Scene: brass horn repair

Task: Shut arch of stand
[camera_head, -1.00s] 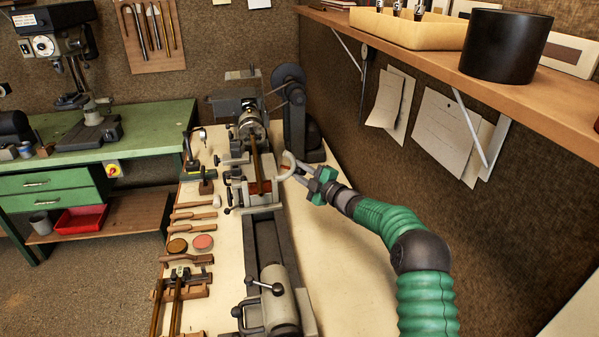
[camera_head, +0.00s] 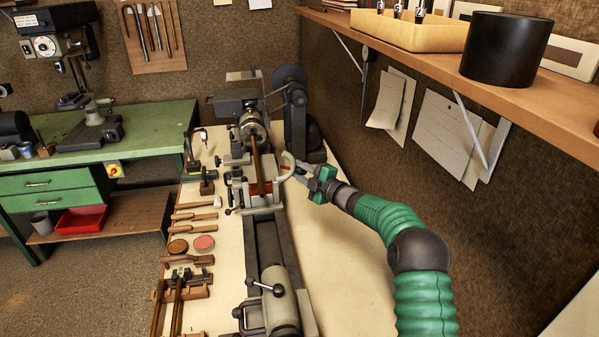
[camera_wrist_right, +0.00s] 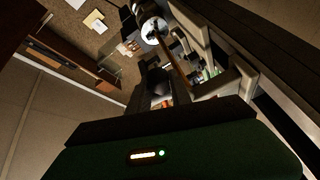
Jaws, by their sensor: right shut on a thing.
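The stand is a grey steady rest (camera_head: 263,199) on the lathe bed, around a brass tube (camera_head: 259,168) that runs from the chuck. Its pale curved arch (camera_head: 287,166) stands raised at the right side of the stand, swung open. My right gripper (camera_head: 298,174) reaches in from the right and is shut on the arch near its edge. In the right wrist view the brass tube (camera_wrist_right: 176,60) runs from the chuck (camera_wrist_right: 153,30); the fingertips are hard to make out in the dark. My left gripper is not in view.
The lathe tailstock (camera_head: 279,300) stands in front of the stand. Wooden-handled tools and two round tins (camera_head: 203,242) lie left of the lathe. A shelf (camera_head: 480,85) overhangs on the right. The pale bench top right of the bed is clear.

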